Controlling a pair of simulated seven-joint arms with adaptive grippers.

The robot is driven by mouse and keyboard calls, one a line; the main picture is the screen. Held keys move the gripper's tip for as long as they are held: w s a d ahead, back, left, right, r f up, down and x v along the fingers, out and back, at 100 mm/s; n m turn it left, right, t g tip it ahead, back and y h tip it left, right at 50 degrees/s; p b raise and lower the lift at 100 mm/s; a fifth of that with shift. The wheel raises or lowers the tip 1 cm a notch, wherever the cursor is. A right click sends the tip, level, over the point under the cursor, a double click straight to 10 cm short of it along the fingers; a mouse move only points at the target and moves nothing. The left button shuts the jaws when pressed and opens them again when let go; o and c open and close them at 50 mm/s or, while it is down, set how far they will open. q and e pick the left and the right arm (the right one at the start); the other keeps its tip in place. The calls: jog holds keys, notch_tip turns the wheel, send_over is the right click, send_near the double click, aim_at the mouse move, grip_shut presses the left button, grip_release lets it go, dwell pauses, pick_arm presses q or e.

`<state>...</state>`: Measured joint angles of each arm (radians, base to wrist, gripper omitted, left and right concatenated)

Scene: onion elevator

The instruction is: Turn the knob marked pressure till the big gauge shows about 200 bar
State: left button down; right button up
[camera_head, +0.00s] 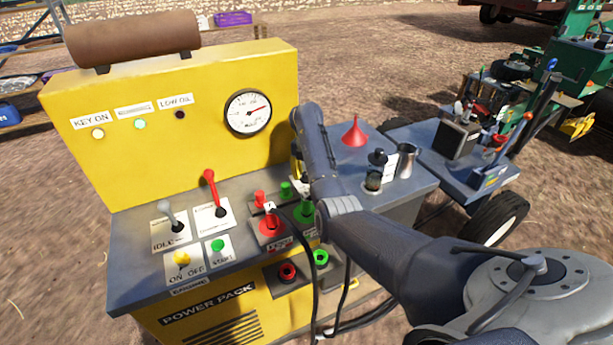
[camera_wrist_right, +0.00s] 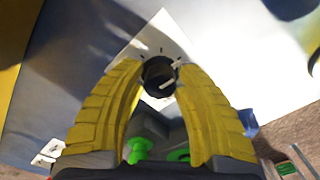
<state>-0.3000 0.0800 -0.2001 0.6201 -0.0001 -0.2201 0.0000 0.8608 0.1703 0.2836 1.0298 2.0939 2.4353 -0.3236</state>
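The big round gauge (camera_head: 248,112) is on the yellow panel in the head view; its red needle points right and slightly up, and its numbers are too small to read. In the right wrist view a dark round knob (camera_wrist_right: 159,76) with a white pointer line sits on a white marked plate (camera_wrist_right: 150,42). My right gripper (camera_wrist_right: 159,70) has its yellow fingers on either side of the knob, touching it. In the head view my right arm hides the knob and most of this gripper. My left gripper is not in view.
Red lever (camera_head: 213,190), grey lever (camera_head: 170,215) and hose couplings (camera_head: 271,228) stand on the power pack's top, left of my arm. A red funnel (camera_head: 355,133) and a metal cup (camera_head: 407,160) stand right of it. Black hoses (camera_head: 314,275) hang in front.

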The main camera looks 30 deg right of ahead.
grip_shut()
jog(key=shift+m, duration=0.8)
jog(key=o, duration=0.5)
grip_release()
jog(key=shift+r, duration=0.1)
notch_tip(320, 180, up, 9)
jog(key=shift+w+a+f, duration=0.1)
jog(key=shift+r, duration=1.5)
